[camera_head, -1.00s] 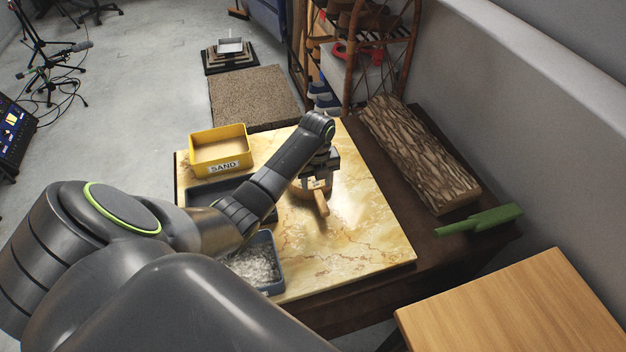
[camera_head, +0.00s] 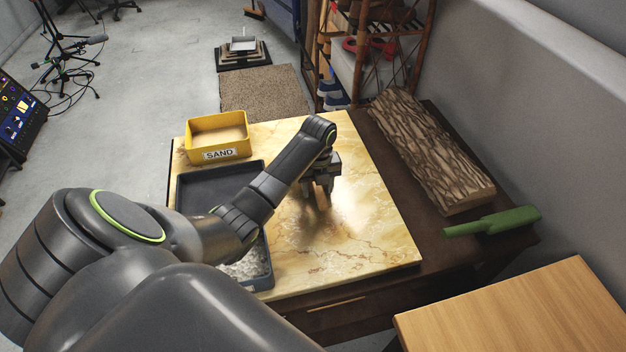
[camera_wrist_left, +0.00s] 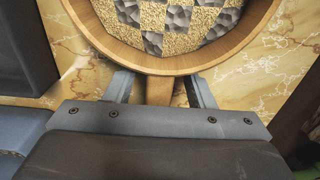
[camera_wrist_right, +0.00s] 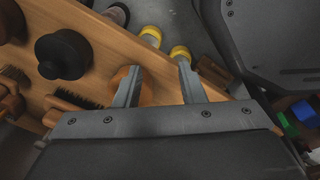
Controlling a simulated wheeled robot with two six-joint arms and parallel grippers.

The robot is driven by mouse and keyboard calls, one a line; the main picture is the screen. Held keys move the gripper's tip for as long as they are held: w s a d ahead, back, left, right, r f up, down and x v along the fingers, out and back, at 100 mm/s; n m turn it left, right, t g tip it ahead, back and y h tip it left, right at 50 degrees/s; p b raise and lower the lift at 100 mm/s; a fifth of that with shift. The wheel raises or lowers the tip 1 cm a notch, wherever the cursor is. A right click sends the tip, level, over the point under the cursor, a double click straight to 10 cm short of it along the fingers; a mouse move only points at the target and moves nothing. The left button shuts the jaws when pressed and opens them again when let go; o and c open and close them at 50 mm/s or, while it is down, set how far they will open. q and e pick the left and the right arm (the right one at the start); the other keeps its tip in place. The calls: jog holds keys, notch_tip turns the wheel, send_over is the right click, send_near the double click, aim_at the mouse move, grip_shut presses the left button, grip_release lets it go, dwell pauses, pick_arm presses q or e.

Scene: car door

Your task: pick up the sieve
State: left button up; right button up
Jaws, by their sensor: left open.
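The sieve (camera_wrist_left: 165,63) has a round light-wood rim and fills the top of the left wrist view. Its mesh bears sand-coloured patches and grey stones. Its wooden handle (camera_wrist_left: 160,92) runs down between the spread fingers of my left gripper (camera_wrist_left: 160,90), which is open around it; contact cannot be told. In the head view my left gripper (camera_head: 319,188) points down low over the marble-patterned board (camera_head: 370,240), and hides most of the sieve. My right gripper (camera_wrist_right: 157,85) is open and apparently empty in its wrist view, outside the head view.
A yellow SAND bin (camera_head: 218,137) and dark trays (camera_head: 195,183) stand on the board's left.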

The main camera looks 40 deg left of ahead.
pick_arm(q)
jog(key=shift+f, duration=0.1)
grip_shut()
dwell(0.3)
